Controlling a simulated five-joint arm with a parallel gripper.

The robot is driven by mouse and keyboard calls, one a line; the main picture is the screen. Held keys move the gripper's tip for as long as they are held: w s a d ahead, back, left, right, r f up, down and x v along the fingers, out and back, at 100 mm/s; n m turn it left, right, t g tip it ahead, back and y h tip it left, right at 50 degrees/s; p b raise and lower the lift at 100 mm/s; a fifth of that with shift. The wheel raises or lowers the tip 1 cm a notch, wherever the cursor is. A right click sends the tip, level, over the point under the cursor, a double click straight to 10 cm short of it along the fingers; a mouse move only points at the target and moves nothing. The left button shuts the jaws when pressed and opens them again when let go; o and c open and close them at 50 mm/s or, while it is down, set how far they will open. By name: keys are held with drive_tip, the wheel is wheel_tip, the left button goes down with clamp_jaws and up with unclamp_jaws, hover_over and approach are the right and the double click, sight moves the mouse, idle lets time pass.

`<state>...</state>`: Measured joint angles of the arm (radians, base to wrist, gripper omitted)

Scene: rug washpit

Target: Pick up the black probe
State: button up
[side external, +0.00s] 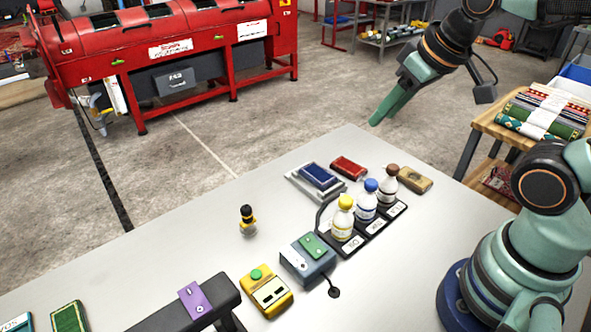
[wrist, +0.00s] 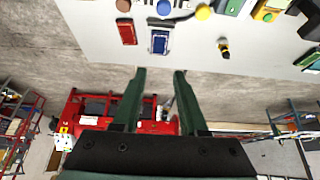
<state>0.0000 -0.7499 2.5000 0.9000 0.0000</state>
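My gripper (side external: 377,119) hangs in the air beyond the far edge of the table, well apart from everything on it. In the wrist view my gripper (wrist: 160,72) shows two green fingers spread apart with nothing between them. A small black-topped piece with a yellow band (side external: 247,219) stands alone on the table; it also shows in the wrist view (wrist: 223,47). A grey-blue meter box (side external: 303,266) with a green top has a thin black lead ending in a small black round piece (side external: 333,292). I cannot tell which black piece is the probe.
A black tray (side external: 361,242) holds white bottles with yellow, blue and brown caps. A blue-topped device (side external: 318,175), red block (side external: 348,167), tan block (side external: 414,179) and yellow box (side external: 266,291) lie around it. The table (side external: 180,262) is clear left of the black-topped piece.

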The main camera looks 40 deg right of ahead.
drive_tip(key=shift+o, duration=0.9)
